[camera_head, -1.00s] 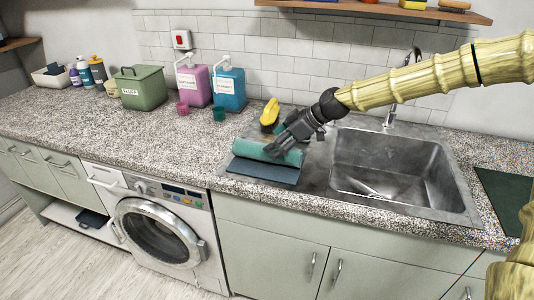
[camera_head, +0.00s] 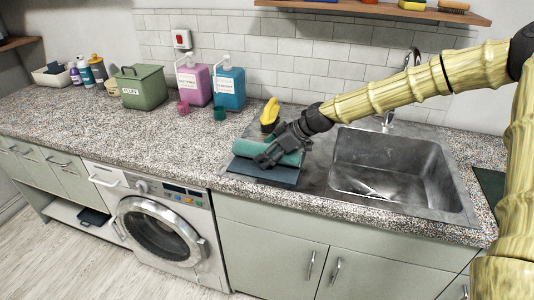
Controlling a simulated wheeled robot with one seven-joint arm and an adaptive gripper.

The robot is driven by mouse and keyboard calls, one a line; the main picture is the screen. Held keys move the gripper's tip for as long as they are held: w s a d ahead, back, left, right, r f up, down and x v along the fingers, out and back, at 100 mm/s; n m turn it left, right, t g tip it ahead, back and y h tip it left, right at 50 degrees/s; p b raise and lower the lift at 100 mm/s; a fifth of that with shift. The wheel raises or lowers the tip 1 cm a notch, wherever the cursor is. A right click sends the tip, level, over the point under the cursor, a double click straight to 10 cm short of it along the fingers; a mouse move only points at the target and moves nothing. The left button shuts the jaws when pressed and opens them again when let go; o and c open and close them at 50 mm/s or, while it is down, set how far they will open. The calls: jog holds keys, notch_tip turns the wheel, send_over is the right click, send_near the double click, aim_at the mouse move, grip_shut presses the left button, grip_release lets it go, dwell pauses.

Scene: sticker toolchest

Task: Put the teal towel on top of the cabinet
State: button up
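The teal towel (camera_head: 250,148) is a rolled cylinder. It lies on a dark flat mat (camera_head: 262,173) on the counter, left of the sink. My gripper (camera_head: 266,162) is over the right half of the towel, with its dark fingers pointing down and left across the roll. The fingers hide part of the towel, and I cannot tell whether they close on it. The cabinet is not clearly marked out; green-grey cabinet doors (camera_head: 262,254) show below the counter.
A sink (camera_head: 395,170) with a tap is to the right. A yellow item (camera_head: 269,112) stands just behind the towel. Pink (camera_head: 194,84) and blue (camera_head: 229,88) dispensers and a green bin (camera_head: 141,88) stand further left. A wooden shelf (camera_head: 375,10) hangs above. The counter's left-middle is clear.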

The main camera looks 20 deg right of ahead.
jog(key=shift+c, duration=0.2)
jog(key=c, duration=1.3)
jog(key=shift+o, duration=0.2)
